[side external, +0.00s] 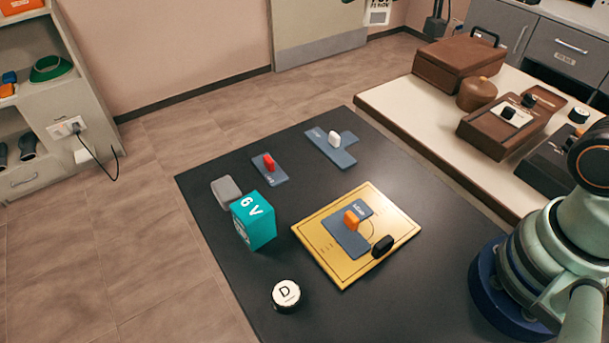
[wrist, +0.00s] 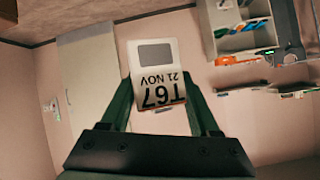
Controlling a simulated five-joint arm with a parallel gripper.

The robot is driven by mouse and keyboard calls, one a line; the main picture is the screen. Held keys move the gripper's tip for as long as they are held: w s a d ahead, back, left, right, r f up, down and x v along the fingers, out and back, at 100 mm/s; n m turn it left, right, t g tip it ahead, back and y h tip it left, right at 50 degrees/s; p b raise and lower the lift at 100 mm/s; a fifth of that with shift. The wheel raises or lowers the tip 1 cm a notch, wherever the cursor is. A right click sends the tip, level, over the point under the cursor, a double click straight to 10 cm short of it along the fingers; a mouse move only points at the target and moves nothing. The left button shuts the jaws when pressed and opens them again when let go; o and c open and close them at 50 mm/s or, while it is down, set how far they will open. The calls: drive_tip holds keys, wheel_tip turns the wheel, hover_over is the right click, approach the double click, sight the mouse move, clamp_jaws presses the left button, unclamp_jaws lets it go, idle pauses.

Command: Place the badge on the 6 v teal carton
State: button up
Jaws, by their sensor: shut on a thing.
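The badge (wrist: 158,76), a white card with "T67 21 NOV" in dark letters and a grey window, is held between the dark green fingers of my gripper (wrist: 158,90) in the wrist view. The letters look upside down there. In the side external view, a white lettered card with a grey panel (side external: 377,14) at the top edge looks like the same badge, high above the table. My gripper is mostly out of that view. The teal carton (side external: 254,222), marked "6 V", stands upright on the black table, left of the yellow board, well apart from the badge.
On the black table (side external: 400,310) are a grey block (side external: 227,190) behind the carton, a white "D" disc (side external: 286,294), a yellow board (side external: 340,273) with an orange part, and blue-grey plates (side external: 331,148) with red and white parts. A pale bench (side external: 400,105) with brown cases stands right.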

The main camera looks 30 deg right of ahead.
drive_tip(key=w+a+f+n+y, duration=0.1)
drive_tip(key=a+f+n+y, duration=0.2)
drive_tip(key=a+f, duration=0.7)
drive_tip(key=a, duration=0.4)
drive_tip(key=shift+a+g, duration=0.15)
drive_tip(key=shift+g, duration=0.15)
wheel_tip(320, 180, down, 20)
drive_tip(key=shift+r, duration=0.15)
clamp_jaws()
drive_tip(key=o, duration=1.5)
unclamp_jaws()
drive_tip(key=shift+c, duration=0.2)
